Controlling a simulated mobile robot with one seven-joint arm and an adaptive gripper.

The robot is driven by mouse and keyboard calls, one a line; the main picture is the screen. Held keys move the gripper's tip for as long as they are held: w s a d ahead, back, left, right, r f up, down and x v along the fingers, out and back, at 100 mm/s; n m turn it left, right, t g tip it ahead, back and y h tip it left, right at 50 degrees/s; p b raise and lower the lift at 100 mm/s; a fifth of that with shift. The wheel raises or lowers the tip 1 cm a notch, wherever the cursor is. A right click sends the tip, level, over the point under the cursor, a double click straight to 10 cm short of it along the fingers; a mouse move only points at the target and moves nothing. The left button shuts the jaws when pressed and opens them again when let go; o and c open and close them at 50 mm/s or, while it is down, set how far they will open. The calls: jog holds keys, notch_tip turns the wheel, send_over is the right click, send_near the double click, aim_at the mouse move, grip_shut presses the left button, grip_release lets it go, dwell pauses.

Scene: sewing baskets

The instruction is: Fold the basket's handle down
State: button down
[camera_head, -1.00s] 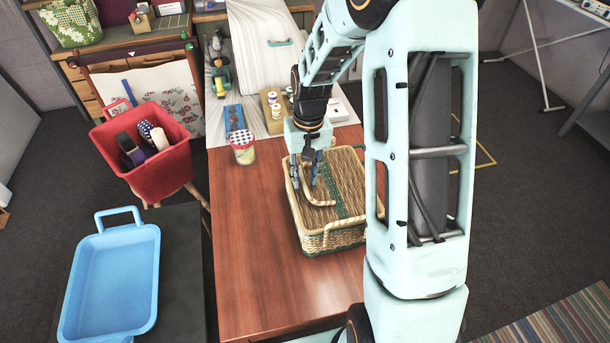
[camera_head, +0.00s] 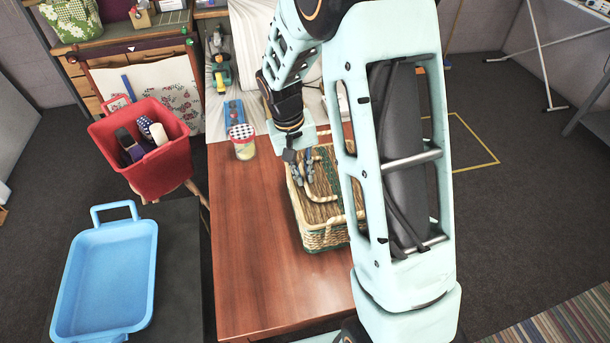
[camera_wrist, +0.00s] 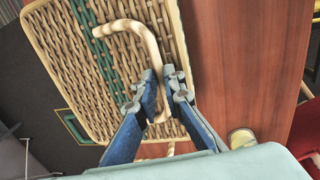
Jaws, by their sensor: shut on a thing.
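The wicker basket (camera_head: 325,236) is a rectangular woven basket with a green band, standing on the wooden table with its lid closed. Its pale curved handle (camera_head: 321,198) appears low over the lid; the wrist view shows it as a bent rod (camera_wrist: 130,27) over the weave. My gripper (camera_head: 304,176) is over the basket's left part, with its fingers pointing down at the lid. In the wrist view, its blue-grey fingers (camera_wrist: 165,97) are on both sides of one arm of the handle, shut on it. My arm hides part of the basket's right side.
A jar with a checked lid (camera_head: 242,142) stands left of the basket, near a blue box (camera_head: 234,112). A red bin (camera_head: 170,168) and a blue tray (camera_head: 72,290) are left of the table. The front left of the table (camera_head: 250,270) is clear.

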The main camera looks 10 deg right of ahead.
jog(key=shift+a+f, duration=0.1)
dwell(0.4)
jog(key=c, duration=2)
grip_release()
jog(key=shift+c, duration=0.2)
